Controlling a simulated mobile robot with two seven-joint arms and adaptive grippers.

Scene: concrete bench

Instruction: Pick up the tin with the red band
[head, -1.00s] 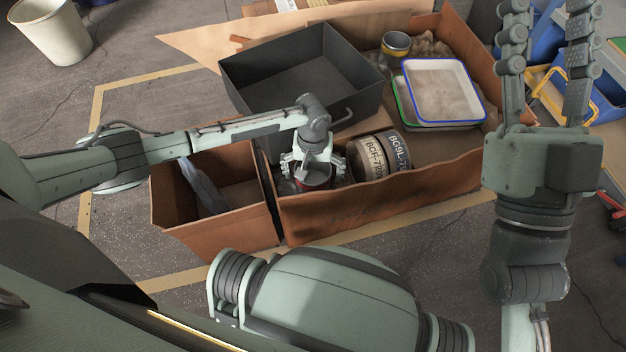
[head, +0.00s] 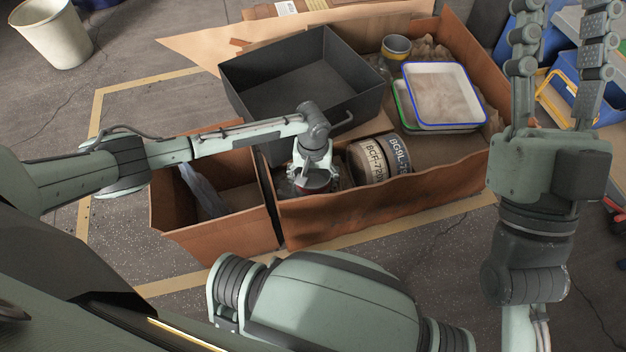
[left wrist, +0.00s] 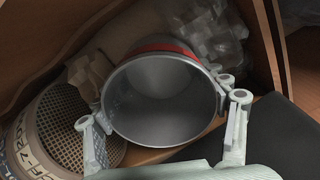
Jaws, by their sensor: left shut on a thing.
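The tin with the red band (head: 318,187) stands in the near left part of the large brown box, mostly covered by my left gripper in the head view. In the left wrist view the tin (left wrist: 160,95) is an open, empty grey metal cylinder, with a red strip on its far outer side. My left gripper (head: 314,172) is shut on the tin from above, with its fingers (left wrist: 165,130) at opposite sides of the rim. The tin's base is hidden. My right gripper (head: 560,60) is open and empty, pointing up at the right.
Labelled canisters (head: 385,160) lie right of the tin. A dark grey bin (head: 300,75) sits behind it, and a smaller brown box (head: 215,225) stands left. A blue-rimmed tray (head: 440,95) and a yellow-banded tin (head: 396,46) are farther back. Crumpled clear wrap (left wrist: 205,30) touches the tin's surroundings.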

